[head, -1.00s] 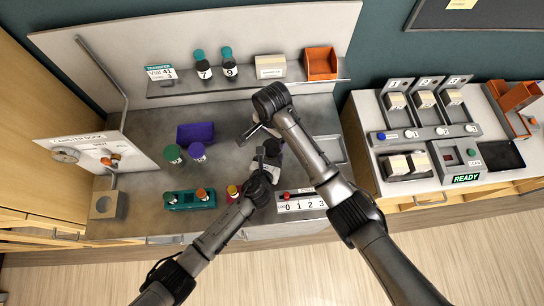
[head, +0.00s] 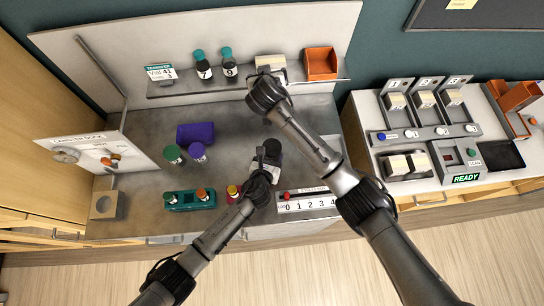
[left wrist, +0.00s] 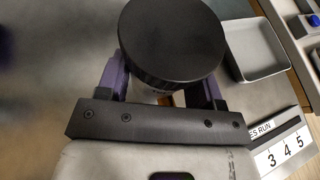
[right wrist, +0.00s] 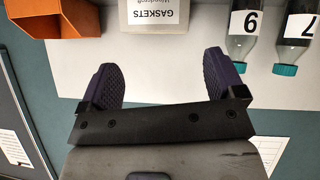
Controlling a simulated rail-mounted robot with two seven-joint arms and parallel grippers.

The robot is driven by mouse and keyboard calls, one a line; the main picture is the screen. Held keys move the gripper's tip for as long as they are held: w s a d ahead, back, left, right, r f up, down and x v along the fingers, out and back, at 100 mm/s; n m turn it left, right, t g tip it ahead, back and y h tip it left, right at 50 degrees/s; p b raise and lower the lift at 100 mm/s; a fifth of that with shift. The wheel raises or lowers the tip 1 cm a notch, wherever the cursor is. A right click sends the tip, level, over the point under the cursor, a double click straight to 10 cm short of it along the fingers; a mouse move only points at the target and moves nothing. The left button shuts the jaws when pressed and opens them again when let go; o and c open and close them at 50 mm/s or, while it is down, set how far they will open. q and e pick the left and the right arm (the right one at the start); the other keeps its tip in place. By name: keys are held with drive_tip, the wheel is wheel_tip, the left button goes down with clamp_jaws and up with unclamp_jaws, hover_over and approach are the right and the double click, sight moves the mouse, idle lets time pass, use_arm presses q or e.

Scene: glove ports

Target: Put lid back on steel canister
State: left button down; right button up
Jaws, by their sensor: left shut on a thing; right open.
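A round black lid (left wrist: 172,40) fills the top middle of the left wrist view, between my left fingers. It also shows in the head view (head: 272,147). Part of a label and something orange show just under its rim. The canister body is mostly hidden below the lid and by my gripper, so I cannot tell how fully the lid is seated. My left gripper (head: 264,166) is shut on the lidded canister, over the front of the bench. My right gripper (right wrist: 165,80) is open and empty, facing the back shelf near the gaskets box (right wrist: 155,12).
A grey tray (left wrist: 256,48) lies to the right.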

drive_tip(key=a+r+n+t+y, duration=0.35)
drive_tip(key=r+n+y, duration=0.2)
drive_tip(key=n, duration=0.45)
drive_tip(key=a+r+n+t+y, duration=0.2)
drive_tip(key=a+r+n+y, duration=0.4)
drive_tip(key=n, duration=0.4)
drive_tip(key=s+a+f+n+g+y, duration=0.1)
drive_tip(key=s+a+n+g+y, duration=0.3)
drive_tip(key=n, duration=0.7)
drive_tip(key=s+a+f+n+g+y, duration=0.1)
drive_tip(key=s+a+n+g+y, duration=0.15)
drive_tip(key=n+g, duration=0.6)
drive_tip(key=n+g+h, duration=0.4)
drive_tip(key=n+h, duration=1.3)
drive_tip(key=n, duration=0.9)
hover_over(272, 147)
drive_tip(key=f, duration=1.8)
drive_tip(key=shift+w+a, duration=0.3)
drive_tip(key=shift+s+d+f+n+h, duration=0.2)
drive_tip(key=shift+s+d+n+h, duration=0.15)
drive_tip(key=shift+n, duration=0.2)
drive_tip(key=shift+w, duration=0.1)
drive_tip(key=shift+f, duration=4)
